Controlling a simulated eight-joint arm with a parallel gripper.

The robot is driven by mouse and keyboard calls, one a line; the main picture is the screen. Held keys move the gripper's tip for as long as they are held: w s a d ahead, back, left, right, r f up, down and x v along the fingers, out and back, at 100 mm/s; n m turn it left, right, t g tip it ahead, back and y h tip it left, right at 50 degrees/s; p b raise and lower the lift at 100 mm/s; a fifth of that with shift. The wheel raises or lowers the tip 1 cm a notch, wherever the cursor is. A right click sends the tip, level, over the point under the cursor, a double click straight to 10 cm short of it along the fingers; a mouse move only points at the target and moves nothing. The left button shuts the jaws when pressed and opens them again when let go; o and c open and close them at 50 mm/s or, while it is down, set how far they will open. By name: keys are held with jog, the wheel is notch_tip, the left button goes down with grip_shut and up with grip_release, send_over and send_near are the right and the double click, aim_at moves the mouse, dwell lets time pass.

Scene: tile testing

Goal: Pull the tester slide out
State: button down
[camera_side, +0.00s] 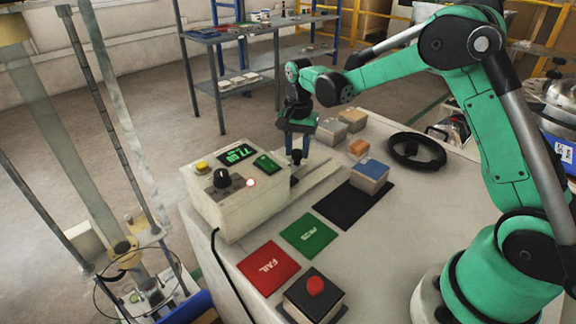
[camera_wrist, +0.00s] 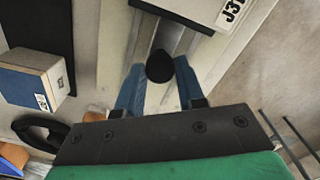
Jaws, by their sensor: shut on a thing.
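The tester (camera_side: 238,189) is a cream box with a lit green display, a black dial and a yellow button. Its slide (camera_side: 311,186) is a pale tray on a channel at the tester's right side. A black knob (camera_side: 295,181) stands on the slide. It also shows in the wrist view (camera_wrist: 160,66). My gripper (camera_side: 297,158) points down over the slide. In the wrist view its two blue fingers (camera_wrist: 161,88) are on either side of the knob, shut on it. How far the slide is out is hard to tell.
A tile block with a blue top (camera_side: 370,175) stands on a black mat (camera_side: 340,208). Green (camera_side: 305,234) and red (camera_side: 268,267) mats and a red-button box (camera_side: 314,294) lie in front. A black ring (camera_side: 415,150) and more blocks (camera_side: 331,131) are behind.

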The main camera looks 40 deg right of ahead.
jog(key=shift+d, duration=3.1)
jog(key=c, duration=0.6)
grip_release()
jog(key=shift+o, duration=0.2)
jog(key=shift+r, duration=0.1)
jog(key=shift+r, duration=2.95)
